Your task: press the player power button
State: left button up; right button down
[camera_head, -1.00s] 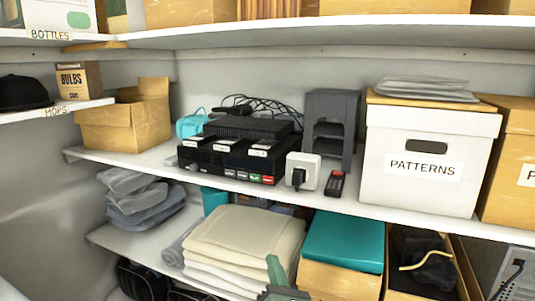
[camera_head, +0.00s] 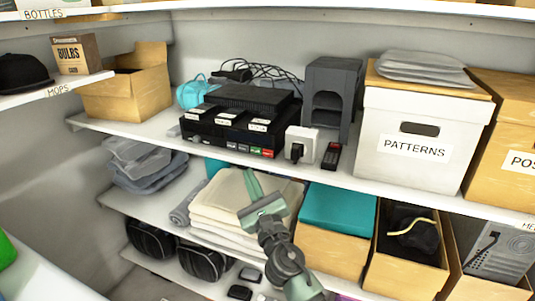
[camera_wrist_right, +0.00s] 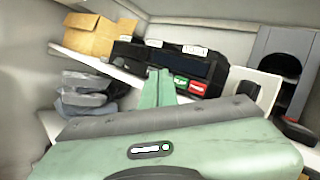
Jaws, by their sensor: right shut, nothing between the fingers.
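The player (camera_head: 225,133) is a wide black box on the middle shelf, with labelled items and another dark box on top. Its front has several small buttons at the right end, among them a green button (camera_head: 254,151) and a red button (camera_head: 267,154). In the right wrist view the green button (camera_wrist_right: 181,82) and red button (camera_wrist_right: 197,87) show just beyond my fingers. My right gripper (camera_head: 250,180) is shut and empty, in front of and below the player, before the folded towels. In the right wrist view its fingertips (camera_wrist_right: 158,72) point at the player front. My left gripper is out of view.
A white plug adapter (camera_head: 302,144) and a remote (camera_head: 331,156) stand right of the player. A patterns box (camera_head: 417,147) is farther right, an open cardboard box (camera_head: 125,95) left. Folded towels (camera_head: 217,210) lie on the shelf below.

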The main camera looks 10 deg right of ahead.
aim_at(268, 153)
jog(key=w+d+b, duration=0.1)
jog(key=w, duration=0.1)
jog(key=w+d+b, duration=0.1)
jog(key=w, duration=0.1)
jog(key=w+d, duration=0.1)
jog(key=w, duration=0.1)
jog(key=shift+w+d+f+b, duration=0.1)
jog(key=shift+w+d+b, duration=0.05)
jog(key=shift+d+b, duration=0.25)
jog(key=shift+w+d, duration=0.3)
jog(key=shift+w, duration=0.3)
jog(key=shift+w+b, duration=0.1)
jog(key=shift+b, duration=0.2)
dwell(1.0)
jog(key=shift+w+d, duration=0.2)
jog(key=shift+w, duration=0.05)
jog(key=shift+w+d+b, duration=0.2)
jog(key=shift+w+b, duration=0.1)
jog(key=shift+b, duration=0.05)
dwell(0.7)
jog(key=shift+s+a+p, duration=0.4)
jog(key=shift+s+p, duration=0.1)
jog(key=shift+s, duration=0.2)
